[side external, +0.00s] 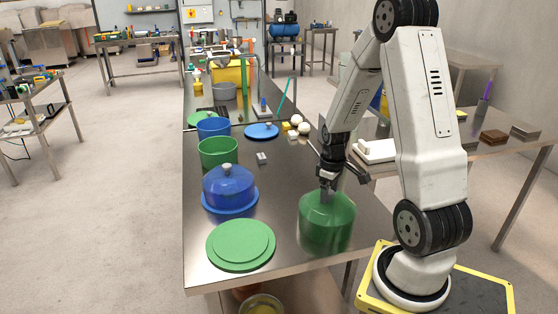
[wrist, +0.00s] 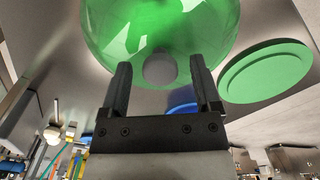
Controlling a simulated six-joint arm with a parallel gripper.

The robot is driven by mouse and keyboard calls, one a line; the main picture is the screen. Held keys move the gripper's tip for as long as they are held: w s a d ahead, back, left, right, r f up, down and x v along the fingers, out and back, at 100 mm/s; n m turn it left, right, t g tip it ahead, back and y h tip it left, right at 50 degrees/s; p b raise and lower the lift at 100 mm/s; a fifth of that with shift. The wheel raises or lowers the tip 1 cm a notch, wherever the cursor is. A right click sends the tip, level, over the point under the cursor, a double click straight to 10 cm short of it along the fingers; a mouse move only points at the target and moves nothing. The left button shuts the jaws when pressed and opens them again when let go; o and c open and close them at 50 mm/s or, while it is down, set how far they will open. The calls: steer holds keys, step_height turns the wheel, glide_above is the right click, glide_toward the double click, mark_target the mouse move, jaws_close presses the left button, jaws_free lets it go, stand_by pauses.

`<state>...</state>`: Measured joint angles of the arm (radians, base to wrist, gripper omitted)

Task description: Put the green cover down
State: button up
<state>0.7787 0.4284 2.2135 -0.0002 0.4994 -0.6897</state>
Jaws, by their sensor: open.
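The green cover (side external: 327,224) is a translucent dome standing on the steel table near its front right edge. It fills the top of the wrist view (wrist: 130,35), with its grey knob (wrist: 160,68) between the fingertips. My gripper (side external: 328,185) is right over the top of the cover, pointing down. In the wrist view my gripper (wrist: 160,75) has its two black fingers apart on either side of the knob, with gaps showing. A flat round green plate (side external: 240,245) lies to the left of the cover, with nothing on it.
A blue dome cover (side external: 228,186) sits on a blue plate (side external: 230,207) behind the green plate. A green bowl (side external: 218,151) and a blue bowl (side external: 213,127) stand farther back. A small grey block (side external: 262,158) lies mid-table. The table between the domes is clear.

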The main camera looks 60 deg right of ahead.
step_height(320, 180, up, 12)
stand_by(0.8)
steer(key=shift+a, duration=0.1)
stand_by(0.4)
steer(key=w+a+f+t, duration=0.1)
steer(key=a+f, duration=0.2)
steer(key=a, duration=0.9)
steer(key=w+a+f+n+t, duration=0.1)
steer(key=w+a+f, duration=0.1)
steer(key=a, duration=1)
steer(key=shift+w+a+f+t, duration=0.15)
steer(key=shift+w+f+t, duration=0.15)
steer(key=shift+f, duration=0.15)
